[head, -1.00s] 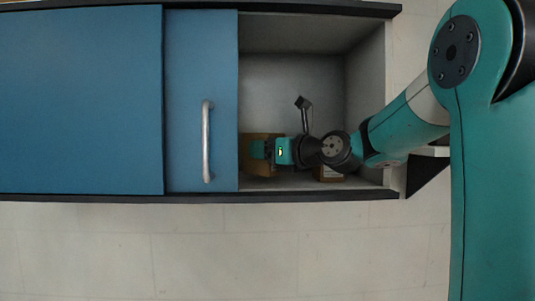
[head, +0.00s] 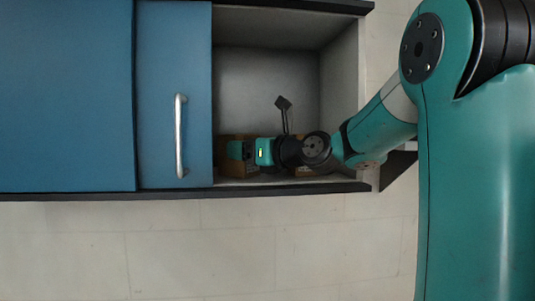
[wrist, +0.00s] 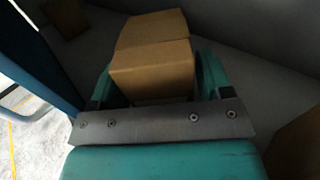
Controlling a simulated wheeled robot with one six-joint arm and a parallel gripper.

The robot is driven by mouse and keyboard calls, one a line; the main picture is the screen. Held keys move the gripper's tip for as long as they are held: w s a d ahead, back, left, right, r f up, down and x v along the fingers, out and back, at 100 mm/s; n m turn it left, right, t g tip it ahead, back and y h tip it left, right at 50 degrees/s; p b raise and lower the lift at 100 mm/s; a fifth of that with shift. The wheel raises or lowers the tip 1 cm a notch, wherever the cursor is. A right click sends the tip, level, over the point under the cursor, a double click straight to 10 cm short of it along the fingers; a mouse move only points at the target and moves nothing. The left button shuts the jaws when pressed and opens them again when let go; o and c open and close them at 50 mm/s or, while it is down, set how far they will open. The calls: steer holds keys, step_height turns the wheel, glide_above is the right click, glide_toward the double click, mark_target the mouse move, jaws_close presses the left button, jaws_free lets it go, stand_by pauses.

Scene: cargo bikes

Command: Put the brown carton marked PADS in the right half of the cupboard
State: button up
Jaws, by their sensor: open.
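A plain brown carton (wrist: 150,65) lies between the two fingers of my gripper (wrist: 157,78) in the wrist view. The jaws are open around it, and no marking can be read on the faces I see. In the head view this carton (head: 243,170) is on the cupboard's floor, close to the blue door's edge, partly under my gripper (head: 238,150). The cupboard (head: 265,75) is open on its right side, and my arm reaches into it from the right.
Another brown carton (head: 305,171) sits to the right, partly hidden by my wrist; a brown carton also shows in the wrist view (wrist: 296,148). The blue sliding door (head: 160,60) with its handle (head: 179,135) covers the left. The cupboard's back area is clear.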

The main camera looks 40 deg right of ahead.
steer(key=s+b, duration=0.1)
steer(key=s, duration=0.2)
steer(key=s+d+b, duration=0.1)
steer(key=s, duration=0.2)
steer(key=s+d+b, duration=0.1)
steer(key=s, duration=0.3)
steer(key=shift+f+b, duration=0.1)
steer(key=shift+b, duration=0.25)
steer(key=shift+s, duration=0.3)
steer(key=shift+a, duration=0.1)
